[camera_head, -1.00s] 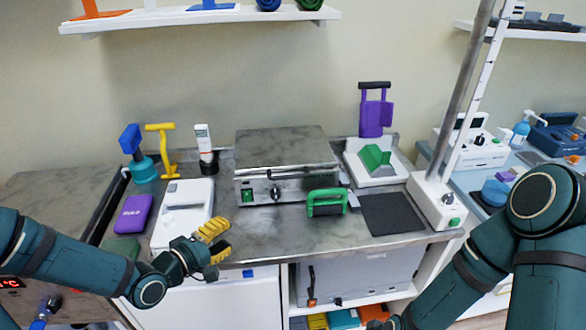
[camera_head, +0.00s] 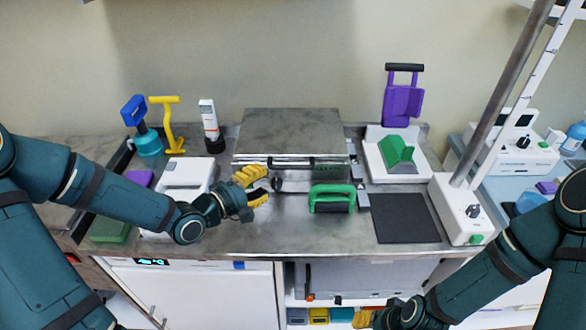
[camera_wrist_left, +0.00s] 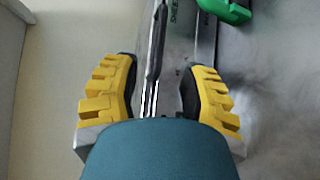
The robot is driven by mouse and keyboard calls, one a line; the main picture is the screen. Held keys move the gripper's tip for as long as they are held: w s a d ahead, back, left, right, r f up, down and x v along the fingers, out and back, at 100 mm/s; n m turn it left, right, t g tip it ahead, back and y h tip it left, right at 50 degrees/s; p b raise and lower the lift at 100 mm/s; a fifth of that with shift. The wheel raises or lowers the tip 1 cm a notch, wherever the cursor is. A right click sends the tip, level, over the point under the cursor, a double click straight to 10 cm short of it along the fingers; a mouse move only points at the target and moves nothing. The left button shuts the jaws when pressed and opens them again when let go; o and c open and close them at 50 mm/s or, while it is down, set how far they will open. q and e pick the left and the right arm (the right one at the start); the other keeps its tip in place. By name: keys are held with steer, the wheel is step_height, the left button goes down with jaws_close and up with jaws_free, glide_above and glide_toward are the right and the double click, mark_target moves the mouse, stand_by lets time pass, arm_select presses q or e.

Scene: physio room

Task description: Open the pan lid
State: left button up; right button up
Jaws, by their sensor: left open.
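The pan is a grey metal box (camera_head: 290,135) on the counter, with a flat lid that lies closed. A bar handle (camera_head: 320,162) runs along its front edge. My left gripper (camera_head: 262,186) is open in front of the pan's left front corner and hides part of its front. In the left wrist view, a dark bar (camera_wrist_left: 156,45) and metal edges of the pan show between the open yellow fingers, with nothing gripped. My right gripper (camera_head: 375,317) is low at the bottom edge of the head view, partly cut off, so its fingers are unclear.
A green-handled block (camera_head: 332,198) stands close in front of the pan. A dark mat (camera_head: 403,218) and a white base with a green wedge (camera_head: 398,153) are to the right. A white device (camera_head: 188,172) is behind my left forearm. A slanted pole (camera_head: 500,95) rises at right.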

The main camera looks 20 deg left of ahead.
mark_target(289, 168)
arm_select(q)
steer(key=b+x, duration=0.2)
steer(key=x, duration=0.8)
steer(key=shift+w, duration=0.2)
steer(key=shift+c, duration=0.3)
steer(key=shift+s, duration=0.1)
jaws_close()
